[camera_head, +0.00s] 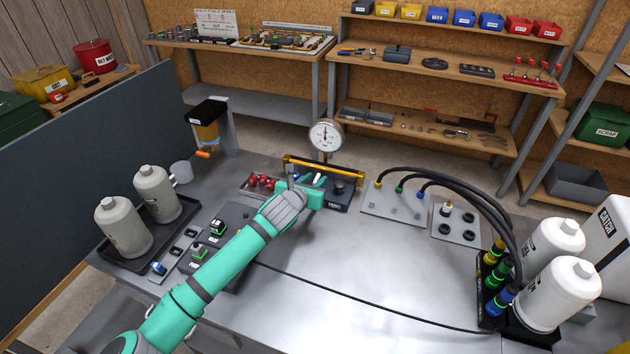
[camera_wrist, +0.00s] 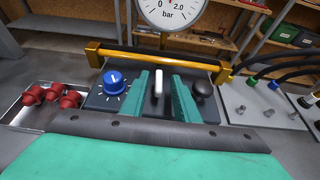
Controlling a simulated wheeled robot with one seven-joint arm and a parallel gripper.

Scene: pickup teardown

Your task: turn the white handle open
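The white handle (camera_wrist: 158,83) stands on a dark panel box (camera_wrist: 107,100), between a blue knob (camera_wrist: 114,82) and a black knob (camera_wrist: 203,90) in the wrist view. In the head view the handle (camera_head: 319,178) is partly covered by my gripper. My gripper (camera_wrist: 159,92) has its two green fingers apart, one on each side of the handle, with a visible gap to it. The head view shows my gripper (camera_head: 310,188) at the front of the panel box (camera_head: 340,203). Whether the fingertips touch the panel is hidden.
A yellow bar (camera_head: 325,165) spans the panel's back, with a round pressure gauge (camera_head: 326,135) behind. A tray of red parts (camera_wrist: 45,98) lies left of the panel. A plate with black hoses (camera_head: 398,201) is to the right. The front middle of the bench is mostly clear.

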